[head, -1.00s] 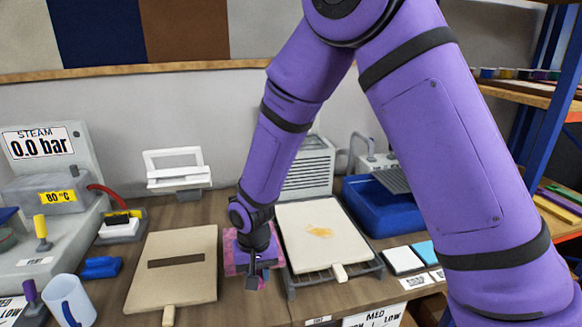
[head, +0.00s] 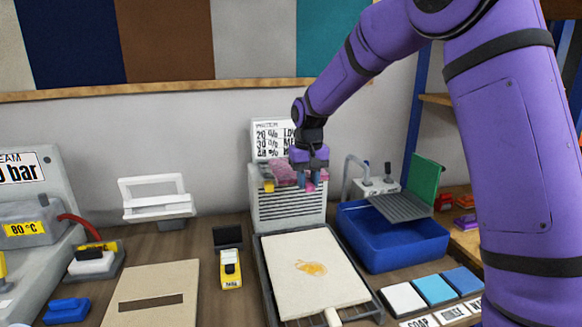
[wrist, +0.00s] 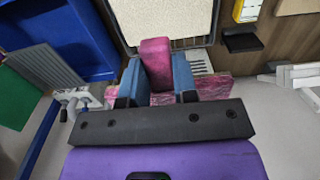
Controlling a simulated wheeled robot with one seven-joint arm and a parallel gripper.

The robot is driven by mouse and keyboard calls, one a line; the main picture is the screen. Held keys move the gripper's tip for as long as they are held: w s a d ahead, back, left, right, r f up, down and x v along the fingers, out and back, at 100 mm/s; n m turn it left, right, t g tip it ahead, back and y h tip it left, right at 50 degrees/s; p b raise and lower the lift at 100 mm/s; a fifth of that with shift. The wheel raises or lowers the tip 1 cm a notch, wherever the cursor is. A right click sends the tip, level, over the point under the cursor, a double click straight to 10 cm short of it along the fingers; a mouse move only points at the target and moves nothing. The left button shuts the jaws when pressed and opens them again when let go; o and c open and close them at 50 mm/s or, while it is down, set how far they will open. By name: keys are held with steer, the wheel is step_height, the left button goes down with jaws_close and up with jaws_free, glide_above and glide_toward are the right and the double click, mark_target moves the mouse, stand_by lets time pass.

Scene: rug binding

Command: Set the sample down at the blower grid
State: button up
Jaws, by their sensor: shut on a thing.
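The sample is a pink-and-purple marbled swatch (head: 283,172) with a pink grip block (wrist: 155,62). My gripper (head: 311,182) is shut on that block, between blue fingers (wrist: 157,80) in the wrist view. In the head view, the sample is at the upper part of the grey slatted blower (head: 290,208), in front of its printed sign (head: 270,135). The wrist view shows the marbled swatch (wrist: 214,87) on both sides of the fingers, with pale slats beside it. I cannot tell whether the swatch touches the blower; my gripper hides part of it.
A cream board with an orange stain (head: 318,290) lies on a dark rack before the blower. A blue basin (head: 390,243) stands to the right, a yellow meter (head: 231,270) to the left. A white frame (head: 155,197) stands farther left.

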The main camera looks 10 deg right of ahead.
steer(key=shift+w+d+r, duration=0.2)
steer(key=shift+w+d, duration=0.05)
steer(key=shift+w, duration=0.15)
steer(key=w, duration=0.5)
steer(key=w+f, duration=0.1)
steer(key=w, duration=0.9)
steer(key=shift+w+d+f, duration=0.15)
steer(key=shift+d+f, duration=0.1)
steer(key=shift+d, duration=0.1)
steer(key=shift+f, duration=1.7)
steer(key=shift+f, duration=0.15)
steer(key=o, duration=0.9)
steer(key=shift+o, duration=0.2)
